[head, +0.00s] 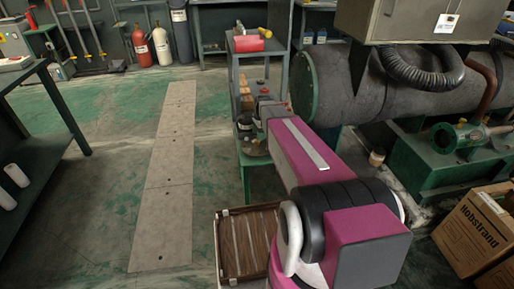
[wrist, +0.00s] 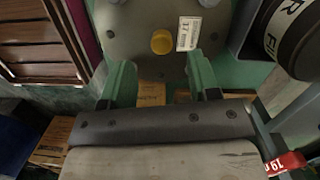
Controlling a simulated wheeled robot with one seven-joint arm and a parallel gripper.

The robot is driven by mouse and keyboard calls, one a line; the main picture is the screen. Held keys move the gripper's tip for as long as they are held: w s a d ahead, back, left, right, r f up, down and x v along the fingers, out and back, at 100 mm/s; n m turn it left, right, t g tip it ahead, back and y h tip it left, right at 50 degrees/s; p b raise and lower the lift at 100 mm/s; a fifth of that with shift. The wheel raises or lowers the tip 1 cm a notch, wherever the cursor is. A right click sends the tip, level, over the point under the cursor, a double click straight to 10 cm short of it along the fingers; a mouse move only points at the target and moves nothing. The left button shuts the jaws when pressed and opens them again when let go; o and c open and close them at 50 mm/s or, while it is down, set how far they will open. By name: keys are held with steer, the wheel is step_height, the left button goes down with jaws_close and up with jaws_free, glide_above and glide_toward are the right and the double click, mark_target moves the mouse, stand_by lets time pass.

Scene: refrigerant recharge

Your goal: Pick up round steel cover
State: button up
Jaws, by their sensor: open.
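A grey steel plate (wrist: 135,45) with bolt heads and a yellow cap in its middle shows in the wrist view, cut off by the top edge. It looks like the round steel cover, though its full outline is hidden. My gripper (wrist: 160,66) is open, its two green fingers spread at the plate's near edge. Nothing is held between them; I cannot tell whether they touch the plate. In the head view, a dark disc-like piece (head: 256,150) lies on the green stand (head: 245,163) beside my arm, partly hidden by it. My fingertips are hidden there.
A black labelled cylinder (wrist: 298,40) stands close to the right finger in the wrist view. A slatted wooden crate (wrist: 38,55) is at the left.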

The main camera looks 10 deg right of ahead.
steer(key=shift+a+f, duration=0.2)
steer(key=shift+f, duration=1.15)
steer(key=shift+a+f, duration=0.15)
steer(key=shift+f, duration=1.15)
jaws_close()
steer(key=shift+r, duration=0.1)
steer(key=shift+r, duration=0.4)
step_height(320, 180, up, 4)
steer(key=shift+s+a+f, duration=0.1)
steer(key=shift+a+f, duration=0.05)
steer(key=shift+f, duration=0.1)
steer(key=s+a+r, duration=0.5)
steer(key=a+r, duration=0.1)
steer(key=a, duration=0.3)
steer(key=shift+s+a+r, duration=0.3)
steer(key=shift+s+a, duration=0.05)
steer(key=shift+s, duration=0.05)
